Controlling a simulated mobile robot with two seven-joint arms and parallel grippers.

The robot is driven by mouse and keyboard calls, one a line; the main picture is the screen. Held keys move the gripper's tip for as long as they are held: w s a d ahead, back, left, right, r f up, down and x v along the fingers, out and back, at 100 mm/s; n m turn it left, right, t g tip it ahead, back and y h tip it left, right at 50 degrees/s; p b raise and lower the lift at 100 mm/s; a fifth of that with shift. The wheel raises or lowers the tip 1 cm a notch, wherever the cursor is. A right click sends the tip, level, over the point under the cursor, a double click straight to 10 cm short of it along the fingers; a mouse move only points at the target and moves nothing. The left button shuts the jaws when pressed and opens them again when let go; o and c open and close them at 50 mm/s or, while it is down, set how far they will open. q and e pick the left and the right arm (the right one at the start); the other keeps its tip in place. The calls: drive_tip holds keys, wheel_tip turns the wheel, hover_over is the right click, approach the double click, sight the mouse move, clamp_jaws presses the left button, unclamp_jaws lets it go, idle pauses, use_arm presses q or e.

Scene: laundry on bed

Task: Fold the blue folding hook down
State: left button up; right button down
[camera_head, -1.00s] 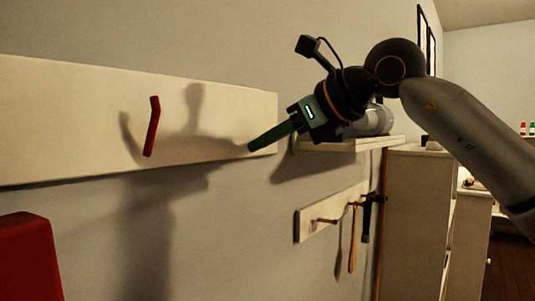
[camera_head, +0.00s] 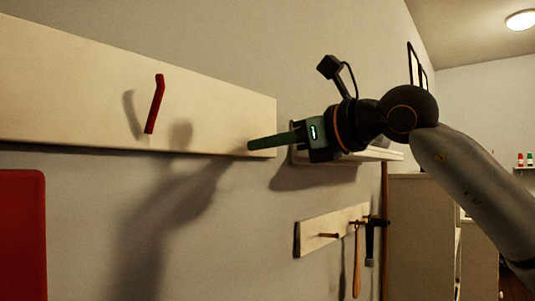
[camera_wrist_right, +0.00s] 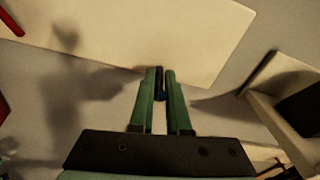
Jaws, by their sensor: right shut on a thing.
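The blue folding hook (camera_wrist_right: 161,86) shows in the right wrist view as a small dark blue piece between the green fingers, near the lower edge of a pale board. My right gripper (camera_head: 252,146) is shut on it at the board's lower right corner in the head view, fingers pointing left and nearly level. It also shows from behind in the right wrist view (camera_wrist_right: 162,74). The fingers hide most of the hook, and its angle cannot be told. My left gripper is not in view.
The pale board (camera_head: 70,95) on the wall carries a red hook (camera_head: 155,104). A shelf (camera_head: 375,154) sits just right of the gripper. Below is a smaller rack (camera_head: 310,236) with hanging tools (camera_head: 369,243). A red object (camera_head: 20,230) stands at lower left.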

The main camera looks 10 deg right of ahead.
drive_tip(key=shift+a+f, duration=0.1)
idle(0.3)
drive_tip(key=c, duration=0.9)
unclamp_jaws()
drive_tip(key=p+v, duration=0.1)
drive_tip(key=v, duration=1.1)
drive_tip(key=shift+s+d, duration=0.2)
drive_tip(key=shift+s, duration=0.05)
